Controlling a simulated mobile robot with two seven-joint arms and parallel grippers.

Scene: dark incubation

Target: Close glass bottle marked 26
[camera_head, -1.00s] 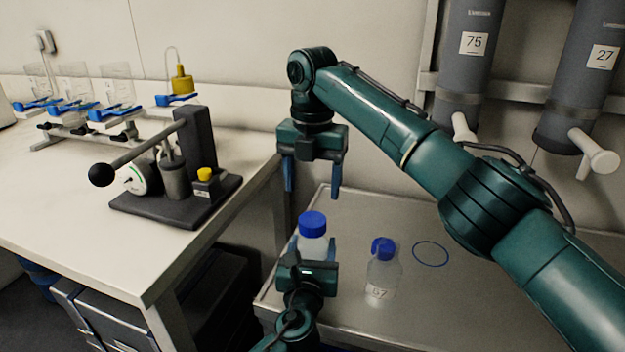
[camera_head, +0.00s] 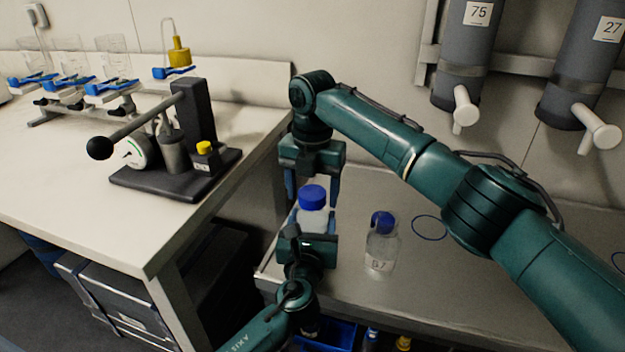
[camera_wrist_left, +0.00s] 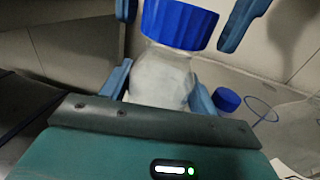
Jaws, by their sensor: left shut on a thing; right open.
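A glass bottle (camera_head: 313,219) with pale contents and a blue cap (camera_head: 312,195) on top stands upright in my left gripper (camera_head: 308,240). The left fingers are shut around its body, as the left wrist view also shows for the bottle (camera_wrist_left: 160,78) and cap (camera_wrist_left: 180,22). No number shows on it; whether the cap is tight cannot be told. My right gripper (camera_head: 312,190) points down from above, open, with one finger on each side of the cap and gaps visible in the left wrist view.
A white table (camera_head: 60,190) with a lever device (camera_head: 190,165) is at left. Grey cylinders (camera_head: 465,50) hang on the wall.

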